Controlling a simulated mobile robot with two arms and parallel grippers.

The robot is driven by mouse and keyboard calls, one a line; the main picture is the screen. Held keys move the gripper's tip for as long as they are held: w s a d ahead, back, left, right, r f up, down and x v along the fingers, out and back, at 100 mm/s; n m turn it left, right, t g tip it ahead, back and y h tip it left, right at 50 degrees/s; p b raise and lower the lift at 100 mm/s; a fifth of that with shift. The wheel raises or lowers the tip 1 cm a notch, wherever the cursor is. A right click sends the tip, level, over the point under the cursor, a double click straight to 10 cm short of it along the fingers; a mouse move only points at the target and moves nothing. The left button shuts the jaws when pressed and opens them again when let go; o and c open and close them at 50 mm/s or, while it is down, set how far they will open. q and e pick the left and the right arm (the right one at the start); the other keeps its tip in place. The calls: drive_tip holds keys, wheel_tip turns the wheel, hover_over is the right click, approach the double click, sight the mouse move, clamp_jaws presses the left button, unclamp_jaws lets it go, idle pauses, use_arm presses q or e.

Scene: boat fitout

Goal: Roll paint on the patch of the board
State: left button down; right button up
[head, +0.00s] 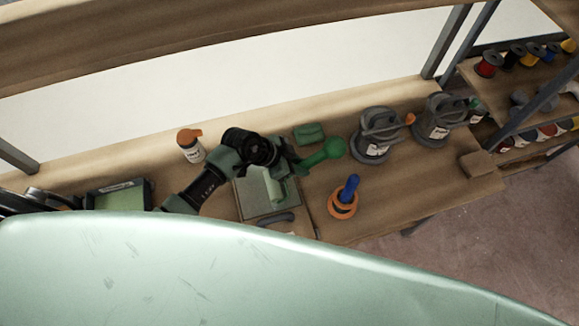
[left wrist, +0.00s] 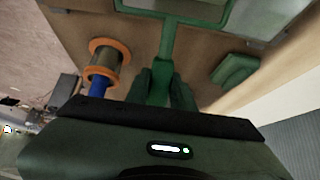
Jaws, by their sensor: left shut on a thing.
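My left gripper (head: 287,166) is shut on the green handle of a paint roller (head: 327,150); the handle's rounded end sticks out to the right. In the left wrist view the handle (left wrist: 161,78) sits between my two fingers (left wrist: 164,93) and runs up to a green frame at the top edge. A pale green roller part (head: 273,187) shows over a flat grey-green rectangular piece (head: 252,205) below the gripper. I cannot tell whether this piece is the board or a tray, or whether the roller touches it. My right gripper is not in view.
An orange spool (head: 342,210) with a blue piece stands right of the roller. A green block (head: 309,133), an orange-capped bottle (head: 191,150) and grey cans (head: 374,151) stand on the bench. A green framed panel (head: 118,198) lies left. A pale green hull (head: 230,275) fills the foreground.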

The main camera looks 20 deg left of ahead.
sight(317, 162)
use_arm(q)
drive_tip(key=shift+d, duration=0.15)
drive_tip(key=shift+w+d, duration=0.45)
drive_tip(key=shift+d, duration=0.25)
drive_tip(key=shift+w+d, duration=0.45)
drive_tip(key=shift+d, duration=0.25)
drive_tip(key=shift+w+d, duration=0.45)
drive_tip(key=shift+d, duration=0.25)
drive_tip(key=shift+a, duration=0.1)
drive_tip(key=shift+s+a, duration=0.45)
drive_tip(key=shift+a, duration=0.25)
drive_tip(key=shift+s+a, duration=0.4)
drive_tip(key=shift+a, duration=0.25)
drive_tip(key=shift+s+a, duration=0.45)
drive_tip(key=shift+a, duration=0.25)
drive_tip(key=shift+s+a+f, duration=0.1)
drive_tip(key=shift+s+a, duration=0.55)
drive_tip(key=shift+a, duration=0.35)
drive_tip(key=shift+s+a, duration=0.6)
drive_tip(key=shift+a, duration=0.4)
